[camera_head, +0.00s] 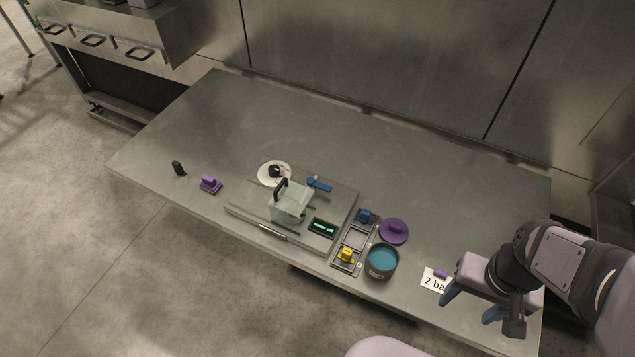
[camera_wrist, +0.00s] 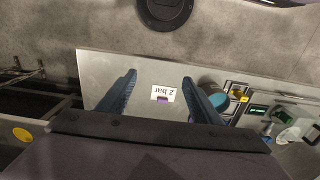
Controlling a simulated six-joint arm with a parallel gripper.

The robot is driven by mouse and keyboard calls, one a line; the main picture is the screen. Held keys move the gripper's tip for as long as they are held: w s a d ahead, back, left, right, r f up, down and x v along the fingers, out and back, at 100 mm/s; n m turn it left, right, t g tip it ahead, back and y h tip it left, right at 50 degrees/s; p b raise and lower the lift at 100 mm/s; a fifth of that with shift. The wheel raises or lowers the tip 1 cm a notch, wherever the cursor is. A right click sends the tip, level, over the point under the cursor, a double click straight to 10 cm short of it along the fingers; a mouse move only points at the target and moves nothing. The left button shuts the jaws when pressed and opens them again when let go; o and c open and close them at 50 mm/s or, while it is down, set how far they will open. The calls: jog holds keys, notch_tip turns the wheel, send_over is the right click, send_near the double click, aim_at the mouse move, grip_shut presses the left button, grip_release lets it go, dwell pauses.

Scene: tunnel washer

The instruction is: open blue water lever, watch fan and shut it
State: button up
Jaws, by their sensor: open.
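The blue lever (camera_head: 319,184) lies at the back of a flat grey unit (camera_head: 338,196) on the steel table, pointing down to the right. A clear box (camera_head: 291,204) with a black handle stands on the unit; whether a fan is inside is too small to tell. A white disc (camera_head: 263,179) with a black knob sits behind the box. My gripper (camera_head: 470,304) is open and empty at the table's right end, far from the lever. In the wrist view its blue fingers (camera_wrist: 158,80) are spread apart, with a "2 bar" card (camera_wrist: 171,92) between them.
A small display (camera_head: 323,226) glows green on the unit. A tray (camera_head: 353,237) with blue and yellow pieces, a teal-filled pot (camera_head: 382,262) and a purple lid (camera_head: 394,231) stand between unit and gripper. A purple piece (camera_head: 210,184) lies left. The table's back is clear.

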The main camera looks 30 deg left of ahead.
jog(key=o, duration=0.5)
jog(key=shift+w, duration=0.1)
jog(key=shift+c, duration=0.2)
jog(key=w+a+b, duration=0.4)
jog(key=w+a, duration=0.3)
jog(key=w, duration=0.3)
jog(key=t+b, duration=0.5)
jog(key=b, duration=0.2)
send_near(319, 185)
jog(key=shift+g, duration=0.3)
jog(key=shift+w+p+x, duration=0.1)
jog(key=shift+p+x, duration=0.55)
jog(key=shift+x, duration=1.15)
jog(key=shift+w+p+x, duration=0.15)
jog(key=shift+p+x, duration=0.5)
jog(key=shift+x, duration=1.2)
jog(key=shift+r, duration=0.15)
